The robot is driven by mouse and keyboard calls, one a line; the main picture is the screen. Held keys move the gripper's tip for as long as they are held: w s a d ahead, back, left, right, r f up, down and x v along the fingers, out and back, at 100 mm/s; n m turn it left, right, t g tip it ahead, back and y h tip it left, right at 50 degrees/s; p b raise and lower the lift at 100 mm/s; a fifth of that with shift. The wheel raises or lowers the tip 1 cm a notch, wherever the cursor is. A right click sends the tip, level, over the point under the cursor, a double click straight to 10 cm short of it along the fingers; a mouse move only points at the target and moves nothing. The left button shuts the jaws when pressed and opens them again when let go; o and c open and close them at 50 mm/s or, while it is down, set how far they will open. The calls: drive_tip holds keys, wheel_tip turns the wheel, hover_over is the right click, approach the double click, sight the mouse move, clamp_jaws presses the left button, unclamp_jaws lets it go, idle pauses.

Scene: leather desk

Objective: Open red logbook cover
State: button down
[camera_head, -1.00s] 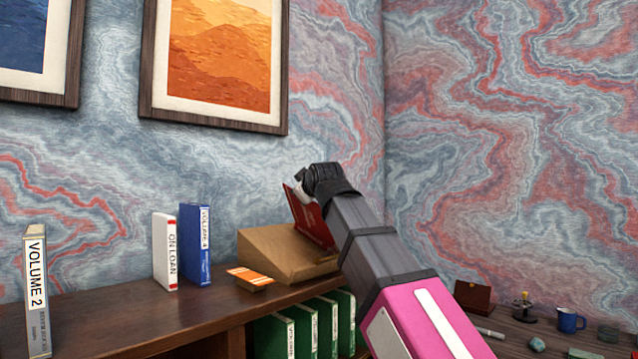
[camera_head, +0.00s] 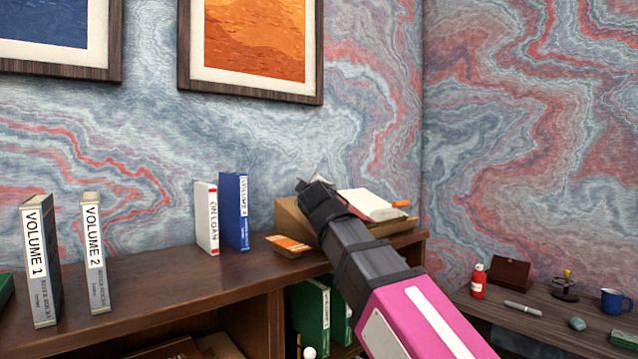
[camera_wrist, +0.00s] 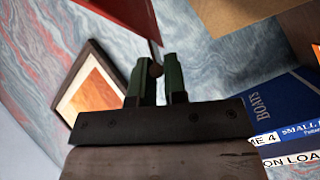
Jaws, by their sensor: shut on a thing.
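The red logbook lies on a sloped wooden stand (camera_head: 288,218) on top of the shelf. Its white pages (camera_head: 368,204) show in the head view, to the right of my gripper (camera_head: 316,186). In the wrist view the red cover (camera_wrist: 128,14) hangs at the top, its corner reaching the tips of my gripper (camera_wrist: 157,72). The gripper is shut on the cover's edge. In the head view my wrist hides most of the cover.
The ON LOAN binder (camera_head: 206,218) and a blue binder (camera_head: 235,211) stand farther left, with grey volumes (camera_head: 42,262) beyond. A lower desk (camera_head: 480,315) at the right holds small items.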

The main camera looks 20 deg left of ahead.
drive_tip(key=shift+a+f, duration=0.2)
drive_tip(key=shift+f, duration=0.25)
drive_tip(key=shift+a+f, duration=0.2)
drive_tip(key=shift+f, duration=0.25)
drive_tip(key=c, duration=1.4)
unclamp_jaws()
drive_tip(key=shift+c, duration=0.2)
drive_tip(key=shift+s, duration=0.1)
drive_tip(key=v, duration=1)
drive_tip(key=shift+s, duration=0.4)
drive_tip(key=shift+s+d, duration=0.1)
